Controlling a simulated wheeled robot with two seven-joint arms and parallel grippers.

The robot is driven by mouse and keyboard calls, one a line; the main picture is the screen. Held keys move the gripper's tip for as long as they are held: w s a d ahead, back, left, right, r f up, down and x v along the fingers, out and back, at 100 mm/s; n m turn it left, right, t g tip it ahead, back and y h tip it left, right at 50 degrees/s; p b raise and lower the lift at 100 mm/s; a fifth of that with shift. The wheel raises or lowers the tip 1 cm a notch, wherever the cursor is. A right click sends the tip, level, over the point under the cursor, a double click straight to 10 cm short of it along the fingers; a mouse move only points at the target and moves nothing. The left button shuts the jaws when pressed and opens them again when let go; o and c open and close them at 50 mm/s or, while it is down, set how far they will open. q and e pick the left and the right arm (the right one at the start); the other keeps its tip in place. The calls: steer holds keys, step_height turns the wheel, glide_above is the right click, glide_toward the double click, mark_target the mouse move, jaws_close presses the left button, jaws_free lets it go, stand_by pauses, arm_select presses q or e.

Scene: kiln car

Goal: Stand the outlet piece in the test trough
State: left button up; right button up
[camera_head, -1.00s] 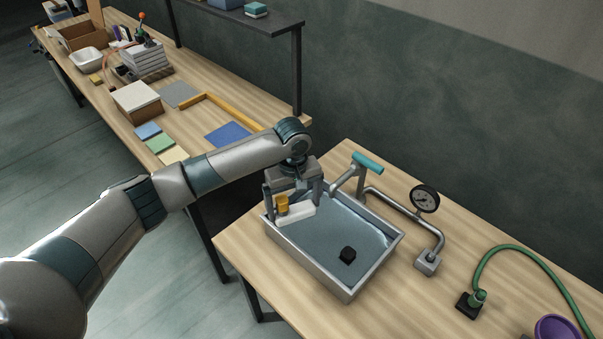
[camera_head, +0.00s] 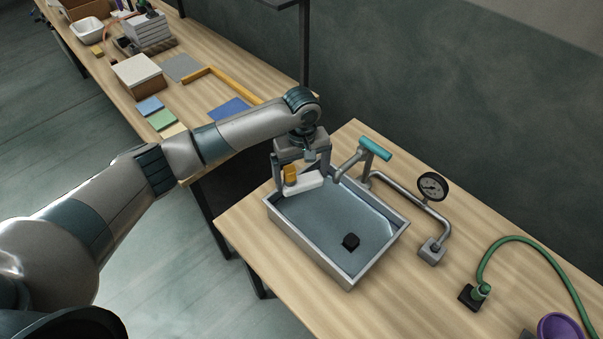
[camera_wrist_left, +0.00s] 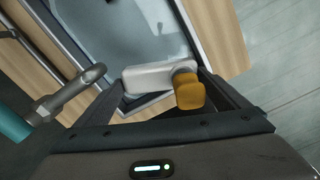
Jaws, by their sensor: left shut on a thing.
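My left gripper (camera_head: 299,181) is shut on the outlet piece, a white block (camera_head: 305,185) with an orange-yellow knob (camera_head: 290,175) at one end. The gripper holds it over the back left part of the test trough (camera_head: 318,262), a grey metal basin with a bluish inside. In the left wrist view the white block (camera_wrist_left: 152,78) spans between the fingers, with the orange knob (camera_wrist_left: 189,92) beside the right finger. I cannot tell whether the piece touches the trough rim. My right gripper is not in view.
A tap with a teal handle (camera_head: 375,148) stands at the trough's back edge, close to the gripper. A pressure gauge (camera_head: 432,187) on a bent pipe stands to the right. A green hose (camera_head: 500,243) and a purple bowl (camera_head: 560,328) lie farther right. Another bench (camera_head: 180,100) holds boxes and mats.

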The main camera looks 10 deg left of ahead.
arm_select(q)
steer(key=shift+f, duration=0.3)
steer(key=shift+f+b, duration=0.55)
steer(key=shift+f, duration=1.15)
steer(key=shift+f+b, duration=0.55)
steer(key=shift+f, duration=1.5)
steer(key=shift+f+b, duration=0.35)
steer(key=shift+f, duration=0.9)
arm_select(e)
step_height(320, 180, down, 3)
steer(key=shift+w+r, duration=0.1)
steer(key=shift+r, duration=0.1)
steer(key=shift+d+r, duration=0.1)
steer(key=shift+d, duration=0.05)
arm_select(q)
steer(key=shift+r+p, duration=0.1)
steer(key=shift+p, duration=0.45)
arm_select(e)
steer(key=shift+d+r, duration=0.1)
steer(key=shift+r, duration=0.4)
